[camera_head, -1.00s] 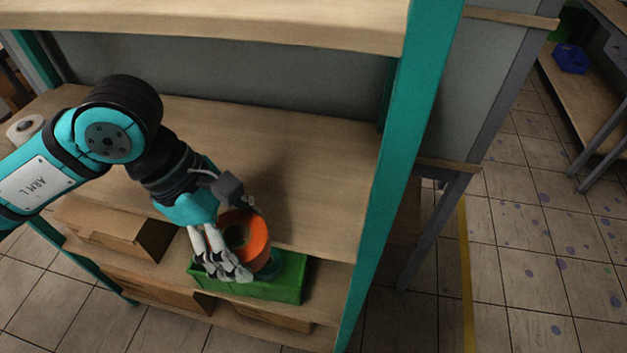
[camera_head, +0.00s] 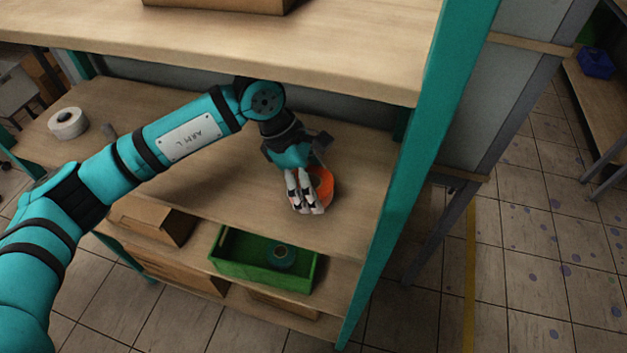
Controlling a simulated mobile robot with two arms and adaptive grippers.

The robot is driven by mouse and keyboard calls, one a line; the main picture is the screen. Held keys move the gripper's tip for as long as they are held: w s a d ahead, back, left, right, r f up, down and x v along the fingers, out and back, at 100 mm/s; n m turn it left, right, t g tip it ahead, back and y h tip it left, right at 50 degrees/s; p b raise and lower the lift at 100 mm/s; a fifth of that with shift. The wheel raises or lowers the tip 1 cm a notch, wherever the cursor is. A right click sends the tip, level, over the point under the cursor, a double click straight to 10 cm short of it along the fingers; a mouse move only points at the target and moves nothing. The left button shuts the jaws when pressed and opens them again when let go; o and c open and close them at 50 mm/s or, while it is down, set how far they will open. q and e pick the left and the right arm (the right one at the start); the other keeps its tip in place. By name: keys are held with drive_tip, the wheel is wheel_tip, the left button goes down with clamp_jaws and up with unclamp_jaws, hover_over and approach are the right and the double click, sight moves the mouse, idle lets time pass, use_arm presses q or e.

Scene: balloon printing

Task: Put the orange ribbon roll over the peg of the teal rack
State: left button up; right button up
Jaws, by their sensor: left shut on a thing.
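The orange ribbon roll (camera_head: 325,190) is in my left gripper (camera_head: 306,195), over the right part of the middle shelf (camera_head: 230,195). My left gripper's pale fingers are shut on the roll and cover its left side. I cannot tell whether the roll touches the shelf board or hangs just above it. The teal rack's right post (camera_head: 437,130) stands to the right of the roll, apart from it. No peg shows clearly in this view. My right gripper is not in view.
A green bin (camera_head: 240,270) on the lower shelf holds a teal roll (camera_head: 281,256). Cardboard boxes (camera_head: 150,222) stand beside and below it. A white roll (camera_head: 67,123) lies at the shelf's left. The upper shelf (camera_head: 330,60) overhangs my arm.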

use_arm(q)
drive_tip(key=shift+f, duration=0.8)
drive_tip(key=o, duration=0.8)
drive_tip(key=shift+c, duration=0.2)
drive_tip(key=o, duration=0.4)
drive_tip(key=shift+c, duration=0.2)
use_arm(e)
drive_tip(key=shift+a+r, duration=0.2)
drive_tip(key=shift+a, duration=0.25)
